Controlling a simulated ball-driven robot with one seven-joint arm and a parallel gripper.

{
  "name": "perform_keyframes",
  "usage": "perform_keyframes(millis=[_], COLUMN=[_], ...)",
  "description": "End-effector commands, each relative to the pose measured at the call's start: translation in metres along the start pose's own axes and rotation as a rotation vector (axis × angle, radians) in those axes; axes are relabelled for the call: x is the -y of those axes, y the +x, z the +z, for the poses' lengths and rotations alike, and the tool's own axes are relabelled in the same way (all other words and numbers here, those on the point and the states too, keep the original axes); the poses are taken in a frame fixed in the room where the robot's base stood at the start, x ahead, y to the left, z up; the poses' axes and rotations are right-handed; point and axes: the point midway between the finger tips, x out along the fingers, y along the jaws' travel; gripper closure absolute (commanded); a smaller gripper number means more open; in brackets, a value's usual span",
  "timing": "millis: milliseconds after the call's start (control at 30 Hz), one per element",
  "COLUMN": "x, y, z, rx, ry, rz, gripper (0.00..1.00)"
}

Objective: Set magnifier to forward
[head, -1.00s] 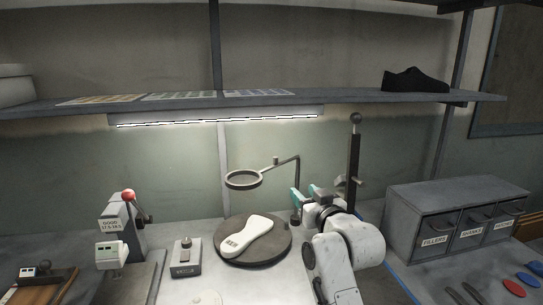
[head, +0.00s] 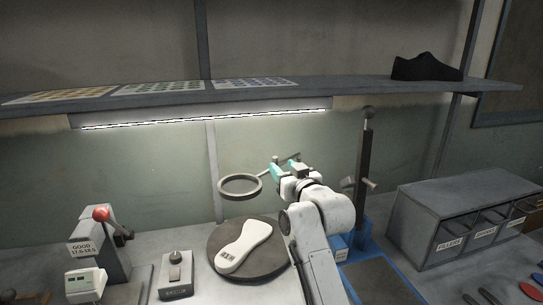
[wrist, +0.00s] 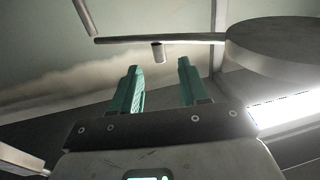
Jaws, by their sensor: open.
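The magnifier (head: 241,196) is a dark ring on a thin swing arm, held above the turntable. Its arm runs right to behind my gripper (head: 283,168), which hides part of it and the post. In the wrist view the magnifier head (wrist: 285,48) is a grey disc at upper right, with its arm (wrist: 190,38) running left from it. A short peg (wrist: 158,53) on that arm lies just beyond and between the fingertips of my gripper (wrist: 158,64). The teal fingers are open and empty. Whether they touch the peg cannot be told.
A white sole mould (head: 244,247) lies on the round dark turntable (head: 275,262) below. A lamp (head: 200,115) hangs under the shelf (head: 330,88). An upright dark post (head: 364,160) stands right of my arm, with a drawer cabinet (head: 420,225) beyond. A red-knobbed press (head: 102,214) stands left.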

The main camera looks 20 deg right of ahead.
Motion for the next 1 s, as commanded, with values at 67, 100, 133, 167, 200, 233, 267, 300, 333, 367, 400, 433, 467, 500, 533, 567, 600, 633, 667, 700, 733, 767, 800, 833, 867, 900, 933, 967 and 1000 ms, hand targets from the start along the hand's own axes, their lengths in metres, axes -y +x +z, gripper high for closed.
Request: perform_keyframes(millis=[67, 100, 133, 167, 200, 233, 267, 300, 333, 367, 400, 433, 467, 500, 533, 567, 600, 633, 667, 700, 733, 767, 800, 833, 867, 900, 933, 967, 1000], x=[0.000, 0.000, 0.000, 0.000, 0.000, 0.000, 0.000, 0.000, 0.000, 0.000, 0.000, 0.000, 0.000, 0.000, 0.000, 0.000, 0.000, 0.000, 0.000, 0.000, 0.000, 0.000, 0.000, 0.000, 0.000, 0.000, 0.000, 0.000, 0.000], y=[0.013, 0.019, 0.023, 0.027, 0.033, 0.037, 0.041, 0.046, 0.050, 0.053, 0.058, 0.061, 0.064, 0.068, 0.070, 0.072, 0.075, 0.076, 0.078, 0.079, 0.080, 0.081, 0.081, 0.082, 0.082, 0.082, 0.082, 0.082, 0.082], z=[-0.002, -0.003, -0.002, -0.002, -0.002, -0.002, -0.002, -0.002, -0.002, -0.002, -0.002, -0.002, -0.002, -0.001, -0.001, -0.001, -0.001, -0.001, -0.001, -0.001, -0.001, -0.001, -0.001, 0.000, 0.000, 0.000, 0.000, 0.000, 0.000], rx=[0.000, 0.000, 0.000, 0.001, 0.000, 0.000, 0.001, 0.000, 0.000, 0.000, 0.000, 0.000, 0.000, 0.000, -0.001, 0.000, 0.000, 0.000, 0.000, -0.001, -0.001, -0.001, 0.000, 0.000, -0.001, -0.001, -0.001, -0.001, -0.001], ry=[0.000, 0.000, 0.000, 0.001, 0.001, 0.001, 0.001, 0.001, 0.001, 0.001, 0.001, 0.001, 0.001, 0.001, 0.001, 0.001, 0.000, 0.000, 0.000, 0.000, 0.001, 0.001, 0.001, 0.001, 0.001, 0.001, 0.001, 0.001, 0.001], rz=[0.000, 0.000, 0.000, 0.000, 0.000, 0.000, -0.001, -0.001, -0.001, -0.001, 0.000, 0.000, -0.001, 0.000, 0.000, -0.001, -0.001, -0.001, 0.000, 0.000, 0.000, 0.000, 0.000, 0.000, 0.000, 0.000, 0.000, 0.000, 0.000], gripper=[0.56, 0.56, 0.56, 0.56, 0.56, 0.56, 0.56, 0.56, 0.56, 0.56, 0.56, 0.56, 0.56, 0.56, 0.56, 0.56, 0.56, 0.56, 0.56, 0.56, 0.56, 0.56, 0.56, 0.56, 0.56, 0.56, 0.56, 0.56, 0.56])
